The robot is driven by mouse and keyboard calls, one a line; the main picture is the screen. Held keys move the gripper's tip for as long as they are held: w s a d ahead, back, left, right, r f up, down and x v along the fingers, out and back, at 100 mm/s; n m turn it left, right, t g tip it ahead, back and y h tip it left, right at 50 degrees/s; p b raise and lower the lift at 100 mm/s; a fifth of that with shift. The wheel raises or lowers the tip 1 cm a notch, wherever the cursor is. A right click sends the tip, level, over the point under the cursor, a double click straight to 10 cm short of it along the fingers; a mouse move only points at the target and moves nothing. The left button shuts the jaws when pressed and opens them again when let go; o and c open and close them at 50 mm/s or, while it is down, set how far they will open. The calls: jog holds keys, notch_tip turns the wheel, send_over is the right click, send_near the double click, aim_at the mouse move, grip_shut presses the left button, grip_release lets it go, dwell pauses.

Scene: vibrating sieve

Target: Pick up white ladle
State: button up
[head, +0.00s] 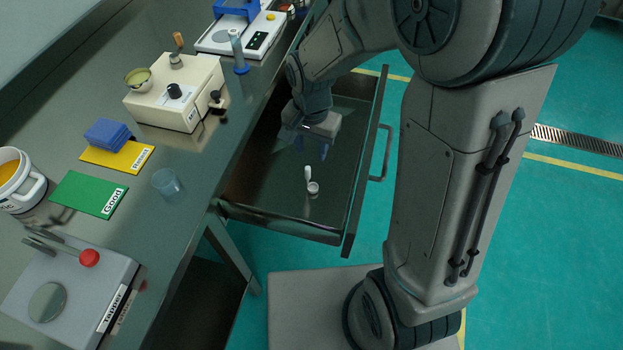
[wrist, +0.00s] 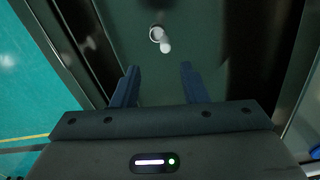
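The white ladle (head: 312,183) lies in the open drawer (head: 265,203), with its round bowl towards the drawer's near end and its short handle pointing away. In the wrist view the ladle (wrist: 162,40) is small, beyond the fingertips and roughly midway between them. My gripper (head: 314,150) is inside the drawer area above the ladle and apart from it. In the wrist view its two blue fingers (wrist: 158,68) are spread wide with nothing between them, so it is open and empty.
The drawer's front with its handle (head: 381,153) stands at the right. The bench on the left holds a cream machine (head: 178,95), a scale (head: 243,37), a green card (head: 88,194), a clear cup (head: 167,184) and a grey tapper (head: 70,295). Around the ladle the drawer floor looks clear.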

aim_at(308, 178)
notch_tip(308, 178, down, 8)
jog(key=shift+a+f, duration=0.15)
jog(key=shift+f, duration=0.1)
jog(key=shift+w+a+f, duration=0.1)
jog(key=shift+a+f, duration=0.1)
jog(key=shift+f, duration=1.15)
jog(key=shift+a+f, duration=0.15)
jog(key=shift+f, duration=1.15)
jog(key=shift+c, duration=0.3)
grip_shut()
